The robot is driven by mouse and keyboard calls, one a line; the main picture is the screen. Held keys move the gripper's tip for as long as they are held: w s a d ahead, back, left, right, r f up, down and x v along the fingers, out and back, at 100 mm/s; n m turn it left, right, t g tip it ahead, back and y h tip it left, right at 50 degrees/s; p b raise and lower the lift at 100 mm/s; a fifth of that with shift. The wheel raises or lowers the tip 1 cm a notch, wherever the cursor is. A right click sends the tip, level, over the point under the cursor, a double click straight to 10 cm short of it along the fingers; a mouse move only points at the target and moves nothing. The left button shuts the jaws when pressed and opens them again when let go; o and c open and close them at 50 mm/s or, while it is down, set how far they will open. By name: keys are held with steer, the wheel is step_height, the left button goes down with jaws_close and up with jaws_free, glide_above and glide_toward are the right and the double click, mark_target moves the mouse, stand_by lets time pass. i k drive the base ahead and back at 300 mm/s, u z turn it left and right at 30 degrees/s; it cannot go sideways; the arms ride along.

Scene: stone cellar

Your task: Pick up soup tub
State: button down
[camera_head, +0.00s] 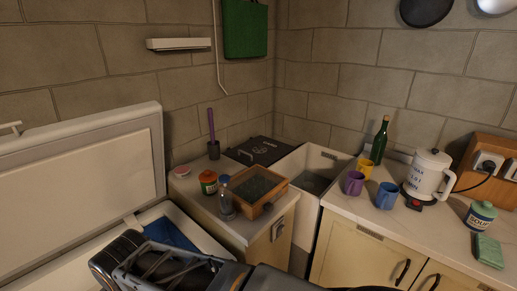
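The soup tub (480,216) stands upright on the right-hand counter, near the right edge of the head view. It is a pale tub with a dark blue band, a green lid and the word SOUP on its front. My dark arm lies across the bottom of the picture, with my gripper (125,258) seemingly at its left end over the open chest. The gripper is far from the tub. Its fingers cannot be made out clearly, and nothing is seen held in it.
A green cloth (489,251) lies just in front of the tub. A white kettle (428,176) and a wooden socket box (488,165) stand behind it. Purple (353,183), yellow (365,168) and blue (386,196) mugs and a green bottle (380,143) are further left.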

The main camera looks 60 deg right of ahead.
mark_target(476, 222)
steer(key=k, duration=0.5)
steer(key=z, duration=4.55)
steer(key=k, duration=0.45)
steer(key=z, duration=0.15)
steer(key=i, duration=1.4)
steer(key=u, duration=2.3)
